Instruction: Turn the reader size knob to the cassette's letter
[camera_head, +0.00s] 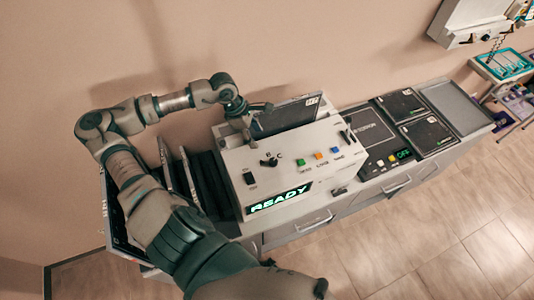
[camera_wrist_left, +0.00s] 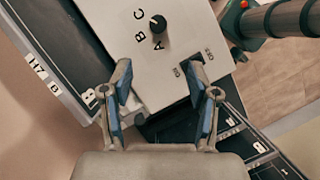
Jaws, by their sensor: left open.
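The reader (camera_head: 230,160) is a light grey box on the counter with a lit READY display (camera_head: 280,200). Its black size knob (camera_head: 270,159) is on the top panel; in the left wrist view the knob (camera_wrist_left: 158,24) has A, B and C around it. Its white mark lies on the B–C side; the exact letter is unclear. My left gripper (camera_wrist_left: 163,92) is open and empty above the panel, apart from the knob. My right gripper is out of view.
Green (camera_head: 300,162), orange (camera_head: 319,155) and blue (camera_head: 337,150) buttons sit right of the knob. A black switch (camera_head: 250,178) is at the panel's left. Dark slots (camera_head: 208,180) stand left of the reader. Flat dark panels (camera_head: 400,105) and a grey tray (camera_head: 456,108) lie right.

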